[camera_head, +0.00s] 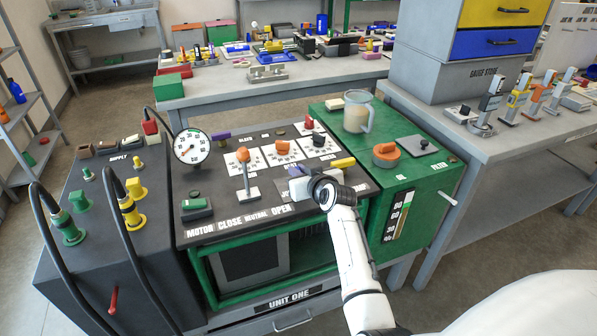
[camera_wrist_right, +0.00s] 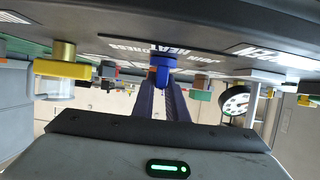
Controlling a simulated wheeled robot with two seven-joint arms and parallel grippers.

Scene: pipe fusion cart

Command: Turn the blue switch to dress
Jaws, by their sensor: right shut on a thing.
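The blue switch (camera_wrist_right: 162,66) shows in the right wrist view, which looks upside down along the panel. The printed words HEAT, DRESS and JOIN are beside it. My right gripper (camera_wrist_right: 164,88) has its two dark fingers closed around the switch's knob. In the head view my right gripper (camera_head: 299,184) is low over the front right of the black panel and hides most of the switch. Which word the switch points at cannot be told. My left gripper is not in view.
A pressure gauge (camera_head: 191,146) stands at the left. A clear jug (camera_head: 357,111) stands on the green cabinet (camera_head: 432,190) at the right.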

